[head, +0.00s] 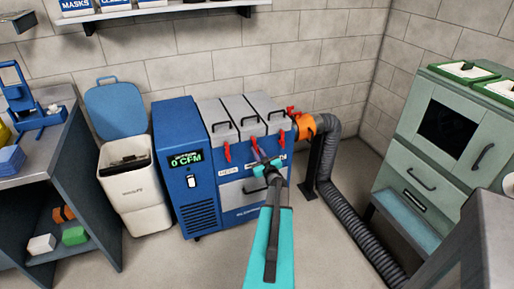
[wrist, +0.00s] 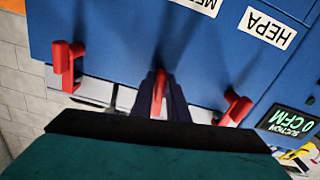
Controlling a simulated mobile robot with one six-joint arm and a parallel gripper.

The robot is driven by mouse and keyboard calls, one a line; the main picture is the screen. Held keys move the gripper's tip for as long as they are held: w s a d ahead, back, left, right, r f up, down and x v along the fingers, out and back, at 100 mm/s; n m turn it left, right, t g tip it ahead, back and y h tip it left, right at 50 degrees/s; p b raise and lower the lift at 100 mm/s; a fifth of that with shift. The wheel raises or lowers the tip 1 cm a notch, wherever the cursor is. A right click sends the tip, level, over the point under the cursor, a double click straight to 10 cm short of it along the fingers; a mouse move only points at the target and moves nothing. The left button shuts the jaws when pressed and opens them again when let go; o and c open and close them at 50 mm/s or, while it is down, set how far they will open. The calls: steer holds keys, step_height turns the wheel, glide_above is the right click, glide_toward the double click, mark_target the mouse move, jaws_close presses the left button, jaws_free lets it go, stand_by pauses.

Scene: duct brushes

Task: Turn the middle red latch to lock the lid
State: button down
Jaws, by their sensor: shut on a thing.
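The blue filter machine (head: 195,180) stands against the wall with three grey lids on top, each with a black handle. The middle red latch (wrist: 159,92) shows between my dark fingers in the wrist view. My gripper (wrist: 160,98) is shut on it. In the head view my gripper (head: 266,165) reaches the machine's front edge below the middle lid (head: 241,115) and hides much of that latch. Two other red latches (wrist: 67,65) (wrist: 236,107) sit on either side of it, apart from my fingers. The middle latch's exact angle is hard to tell.
The display (head: 186,159) reads 0 CFM. A grey hose (head: 345,215) with an orange collar (head: 305,126) runs from the machine's right side. A white bin (head: 135,190) stands left, a green cabinet (head: 430,150) right. Floor in front is clear.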

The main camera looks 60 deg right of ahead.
steer(key=shift+m+p, duration=0.7)
steer(key=shift+m, duration=0.2)
steer(key=c, duration=1.8)
jaws_free()
steer(key=shift+c, duration=0.2)
steer(key=shift+s, duration=0.1)
steer(key=b+v, duration=0.2)
steer(key=v, duration=1.1)
steer(key=shift+s+a, duration=0.2)
steer(key=shift+a, duration=0.05)
